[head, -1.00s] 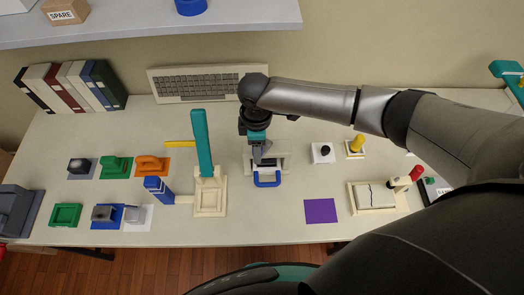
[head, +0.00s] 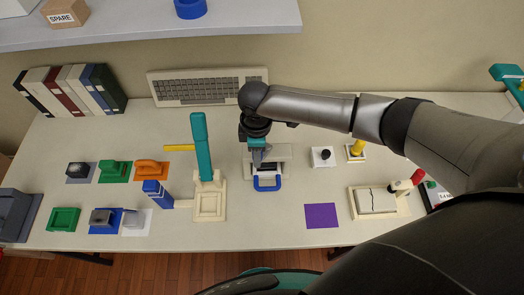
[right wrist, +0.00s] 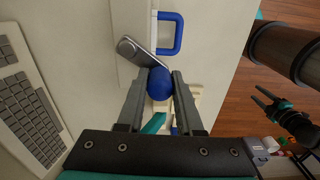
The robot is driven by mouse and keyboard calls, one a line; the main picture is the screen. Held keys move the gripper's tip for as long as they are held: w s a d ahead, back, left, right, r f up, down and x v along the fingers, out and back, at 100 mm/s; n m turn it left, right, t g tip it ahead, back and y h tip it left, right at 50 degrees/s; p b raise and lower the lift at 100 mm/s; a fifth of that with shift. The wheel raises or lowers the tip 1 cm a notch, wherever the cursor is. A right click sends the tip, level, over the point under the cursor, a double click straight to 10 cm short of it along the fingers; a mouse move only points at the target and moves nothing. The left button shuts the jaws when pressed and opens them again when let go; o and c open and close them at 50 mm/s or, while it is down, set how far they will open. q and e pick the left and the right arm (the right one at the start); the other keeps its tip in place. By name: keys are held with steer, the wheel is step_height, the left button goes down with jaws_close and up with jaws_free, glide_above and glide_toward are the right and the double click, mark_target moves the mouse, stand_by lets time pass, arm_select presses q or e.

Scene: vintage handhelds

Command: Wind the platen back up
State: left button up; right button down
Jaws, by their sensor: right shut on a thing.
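A small white press (head: 284,152) stands mid-table in the head view, with a blue U-shaped handle (head: 267,184) at its front. In the right wrist view the handle (right wrist: 180,33) sticks out from the white body (right wrist: 126,40). A grey crank arm (right wrist: 140,51) ends near a round blue knob (right wrist: 160,84). My right gripper (head: 258,158) is over the press, shut on the knob, with a finger on each side in the wrist view (right wrist: 160,80). The platen itself is hard to make out under the gripper. My left gripper (right wrist: 262,98) shows small in the wrist view, fingers apart and empty.
A cream press with a tall teal lever (head: 201,145) stands just left. A black-knobbed block (head: 323,155), a purple card (head: 322,216) and a cracked-plate device (head: 376,200) lie right. A keyboard (head: 195,88) is behind. Bare table lies in front.

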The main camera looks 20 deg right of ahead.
stand_by(0.3)
steer(key=shift+w+a+f+b, duration=0.1)
steer(key=shift+w+a+b, duration=0.2)
steer(key=shift+w+b, duration=0.3)
steer(key=shift+w+a+b, duration=0.25)
steer(key=shift+w+b, duration=0.1)
steer(key=shift+w, duration=0.45)
steer(key=w+b, duration=0.2)
steer(key=shift+w+d, duration=0.3)
steer(key=shift+w, duration=0.05)
steer(key=shift+w+d, duration=0.1)
